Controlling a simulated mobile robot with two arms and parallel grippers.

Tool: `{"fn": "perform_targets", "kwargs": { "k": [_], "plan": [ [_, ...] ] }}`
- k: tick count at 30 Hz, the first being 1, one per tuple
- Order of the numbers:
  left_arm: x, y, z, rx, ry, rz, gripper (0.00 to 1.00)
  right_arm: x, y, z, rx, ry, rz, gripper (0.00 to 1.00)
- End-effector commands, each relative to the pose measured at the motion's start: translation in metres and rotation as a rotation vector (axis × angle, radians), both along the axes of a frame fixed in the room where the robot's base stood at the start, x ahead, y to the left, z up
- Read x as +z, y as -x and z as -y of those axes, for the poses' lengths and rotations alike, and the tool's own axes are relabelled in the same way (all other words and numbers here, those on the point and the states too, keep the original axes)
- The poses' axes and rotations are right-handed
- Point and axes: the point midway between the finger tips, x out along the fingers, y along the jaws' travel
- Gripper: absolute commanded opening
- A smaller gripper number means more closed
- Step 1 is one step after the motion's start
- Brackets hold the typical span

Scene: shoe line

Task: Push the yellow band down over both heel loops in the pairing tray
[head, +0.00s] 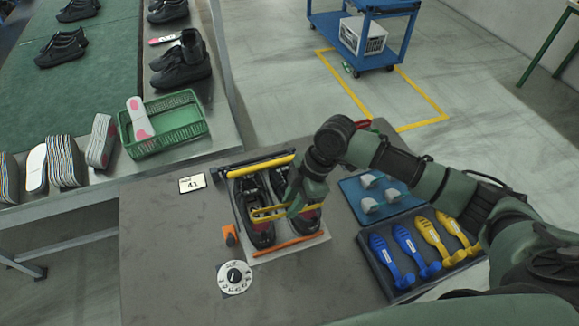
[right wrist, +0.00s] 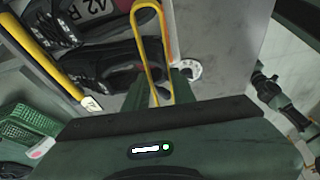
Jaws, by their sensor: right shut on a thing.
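Two black shoes, the left one (head: 254,208) and the right one (head: 307,217), lie side by side in the pairing tray (head: 262,258). My right gripper (head: 294,207) is above the right shoe and partly hides it. It is shut on the yellow band (head: 266,213), a long narrow loop reaching left over the shoes. In the right wrist view the band (right wrist: 137,45) extends from the fingertips beside and across a black shoe (right wrist: 110,68). I cannot make out the heel loops, nor whether the band touches them. My left gripper is not in the head view.
A yellow bar (head: 262,166) crosses the tray's far side and an orange bar (head: 290,245) its near side. A size dial (head: 235,277) and an orange clip (head: 230,235) are nearby. A case of blue and yellow shoe forms (head: 382,283) stands right. The table's front left is clear.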

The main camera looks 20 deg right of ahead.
Motion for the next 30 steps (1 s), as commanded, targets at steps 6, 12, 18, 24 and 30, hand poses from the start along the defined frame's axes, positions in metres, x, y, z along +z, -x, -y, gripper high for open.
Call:
{"fn": "perform_targets", "kwargs": {
  "k": [6,12,18,24,30],
  "plan": [
    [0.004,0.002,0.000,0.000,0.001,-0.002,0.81,-0.014,0.009,0.000,0.002,0.002,-0.007,0.00],
    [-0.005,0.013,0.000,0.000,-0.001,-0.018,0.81,-0.021,0.009,0.000,0.001,0.003,-0.006,0.00],
    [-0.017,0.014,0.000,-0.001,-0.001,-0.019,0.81,-0.031,0.009,0.000,0.001,0.003,-0.005,0.00],
    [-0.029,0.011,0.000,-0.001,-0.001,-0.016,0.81,-0.042,0.009,0.000,0.001,0.003,-0.005,0.00],
    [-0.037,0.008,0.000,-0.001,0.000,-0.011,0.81,-0.051,0.009,0.000,0.001,0.003,-0.006,0.00]
  ]
}}
